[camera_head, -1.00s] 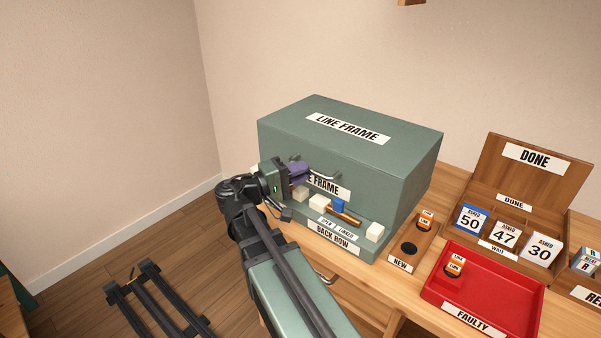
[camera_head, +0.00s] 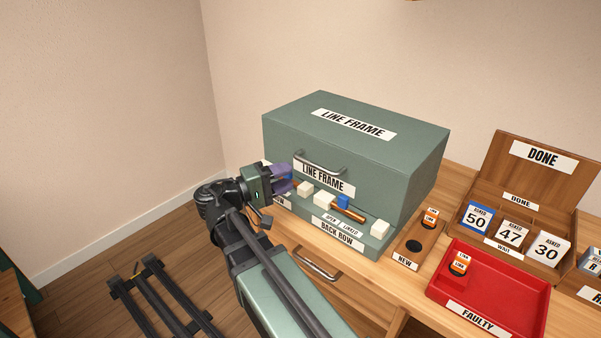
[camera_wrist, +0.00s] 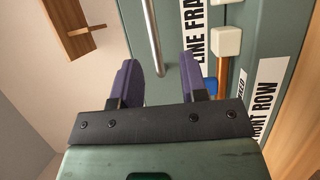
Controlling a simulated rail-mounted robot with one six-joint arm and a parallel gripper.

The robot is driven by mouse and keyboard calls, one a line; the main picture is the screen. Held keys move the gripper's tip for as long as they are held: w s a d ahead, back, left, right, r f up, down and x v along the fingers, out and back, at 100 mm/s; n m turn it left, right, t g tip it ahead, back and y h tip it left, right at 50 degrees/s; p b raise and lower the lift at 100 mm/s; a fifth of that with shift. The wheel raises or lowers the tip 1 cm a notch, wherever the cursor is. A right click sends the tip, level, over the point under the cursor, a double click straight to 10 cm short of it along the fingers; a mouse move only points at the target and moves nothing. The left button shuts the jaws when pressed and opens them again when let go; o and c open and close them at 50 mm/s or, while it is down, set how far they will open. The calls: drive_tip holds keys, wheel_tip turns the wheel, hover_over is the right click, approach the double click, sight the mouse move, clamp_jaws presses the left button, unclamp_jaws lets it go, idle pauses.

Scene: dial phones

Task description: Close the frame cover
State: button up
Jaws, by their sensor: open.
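The frame cover (camera_head: 405,165) is a large green box-like lid labelled LINE FRAME, with a metal handle (camera_head: 320,165) on its front. Its top and front look whole; I cannot tell whether it is fully seated. My gripper (camera_head: 288,180) is open, its purple fingers at the left of the cover's front, by the handle's left end. In the wrist view, the fingers (camera_wrist: 162,76) are spread and empty, and the handle bar (camera_wrist: 152,35) ends near the gap between them. I cannot tell whether they touch.
A ledge (camera_head: 340,225) below the cover holds white blocks (camera_head: 379,228), a blue block (camera_head: 343,202) and an orange-brown bar. To the right are a NEW holder (camera_head: 405,262), a red FAULTY tray (camera_head: 490,303) and a wooden DONE box (camera_head: 530,160).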

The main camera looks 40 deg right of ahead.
drive_tip(key=a, duration=0.3)
drive_tip(key=w+a, duration=0.1)
drive_tip(key=a, duration=0.1)
drive_tip(key=shift+a+f, duration=0.1)
drive_tip(key=shift+f, duration=0.05)
